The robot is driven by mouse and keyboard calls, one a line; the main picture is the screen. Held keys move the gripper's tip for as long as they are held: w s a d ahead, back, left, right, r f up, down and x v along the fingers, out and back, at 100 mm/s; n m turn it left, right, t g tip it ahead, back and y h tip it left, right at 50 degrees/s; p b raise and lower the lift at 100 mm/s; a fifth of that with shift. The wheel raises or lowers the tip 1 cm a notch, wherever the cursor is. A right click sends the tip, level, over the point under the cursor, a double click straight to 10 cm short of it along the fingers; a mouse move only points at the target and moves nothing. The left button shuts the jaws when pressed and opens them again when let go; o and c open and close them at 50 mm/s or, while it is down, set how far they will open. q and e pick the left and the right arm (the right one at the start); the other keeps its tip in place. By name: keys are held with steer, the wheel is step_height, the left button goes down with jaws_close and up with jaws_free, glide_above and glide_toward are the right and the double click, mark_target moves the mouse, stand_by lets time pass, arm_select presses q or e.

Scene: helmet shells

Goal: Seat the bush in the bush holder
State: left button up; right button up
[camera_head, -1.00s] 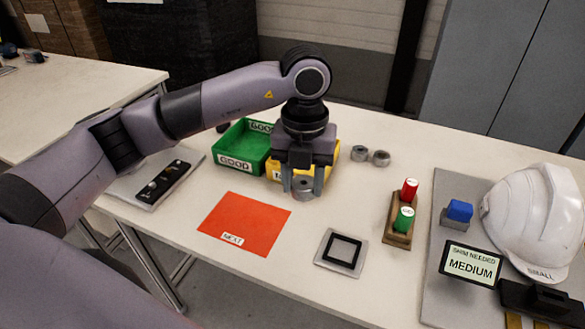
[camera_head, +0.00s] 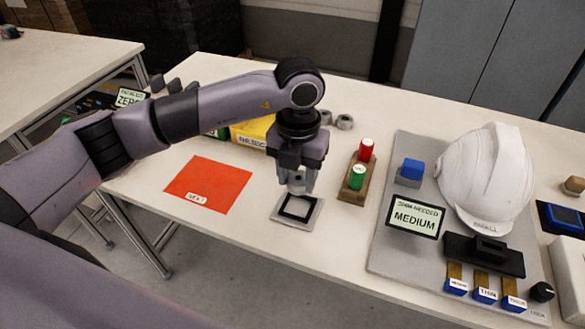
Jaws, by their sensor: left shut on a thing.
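My left gripper (camera_head: 297,186) points down and is shut on a small grey metal bush (camera_head: 296,183), partly hidden between its fingers. It is just above and behind the black square frame on a light grey plate (camera_head: 298,208), which looks like the bush holder. The bush appears to be above the plate, though the gap is hard to judge. Two more grey bushes, one at the table's back (camera_head: 344,122), stand behind the arm. My right gripper is not in view.
An orange NEXT mat (camera_head: 208,184) lies left of the plate. A wooden block with red and green buttons (camera_head: 357,178) stands close on the right. A yellow bin (camera_head: 252,132) is behind the arm. A white helmet (camera_head: 484,170) and a MEDIUM sign (camera_head: 414,217) are farther right.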

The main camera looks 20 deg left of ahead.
arm_select(q)
steer(key=b, duration=0.4)
glide_above(297, 210)
steer(key=shift+f, duration=2.75)
steer(key=shift+f, duration=0.1)
steer(key=shift+f+b, duration=0.6)
steer(key=shift+f, duration=0.05)
stand_by(0.5)
steer(key=o, duration=1)
steer(key=shift+c, duration=0.2)
